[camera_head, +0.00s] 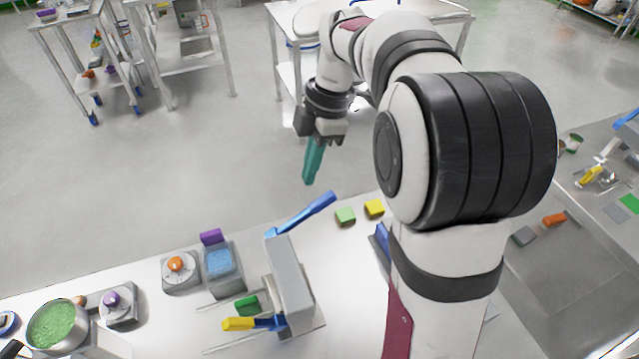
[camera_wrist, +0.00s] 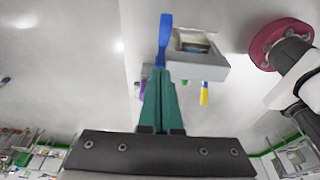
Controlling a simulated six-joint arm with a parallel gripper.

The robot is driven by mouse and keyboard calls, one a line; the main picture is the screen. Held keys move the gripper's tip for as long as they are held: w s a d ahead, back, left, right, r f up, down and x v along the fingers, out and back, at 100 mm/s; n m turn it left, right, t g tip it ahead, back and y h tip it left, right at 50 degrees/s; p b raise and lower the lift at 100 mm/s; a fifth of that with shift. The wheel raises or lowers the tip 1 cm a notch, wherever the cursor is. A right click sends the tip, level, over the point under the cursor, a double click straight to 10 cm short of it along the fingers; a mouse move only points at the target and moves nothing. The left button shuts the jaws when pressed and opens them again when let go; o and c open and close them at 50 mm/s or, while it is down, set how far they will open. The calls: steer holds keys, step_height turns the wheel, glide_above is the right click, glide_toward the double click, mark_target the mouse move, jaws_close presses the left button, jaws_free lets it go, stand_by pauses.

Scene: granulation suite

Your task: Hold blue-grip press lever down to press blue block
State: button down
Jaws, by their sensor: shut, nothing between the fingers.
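The grey press (camera_head: 290,285) stands on the white bench. Its blue-grip lever (camera_head: 305,213) sticks out from the top toward the upper right. My gripper (camera_head: 308,182) has teal fingers, shut and empty, pointing down. In the head view its tips are just above the grip in the picture, with a gap between them. In the wrist view the fingertips (camera_wrist: 160,72) line up with the lower end of the blue lever (camera_wrist: 165,35); contact cannot be told. A bluish patch shows inside the press opening (camera_wrist: 195,48); I cannot tell whether it is the blue block.
A green piece (camera_head: 247,305) and a yellow-handled part (camera_head: 239,324) are at the press's left. A blue-filled container (camera_head: 219,262) and dial unit (camera_head: 178,272) stand further left.

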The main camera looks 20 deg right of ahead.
glide_above(315, 202)
step_height(315, 202, down, 4)
steer(key=shift+d+f, duration=0.5)
steer(key=shift+f, duration=0.15)
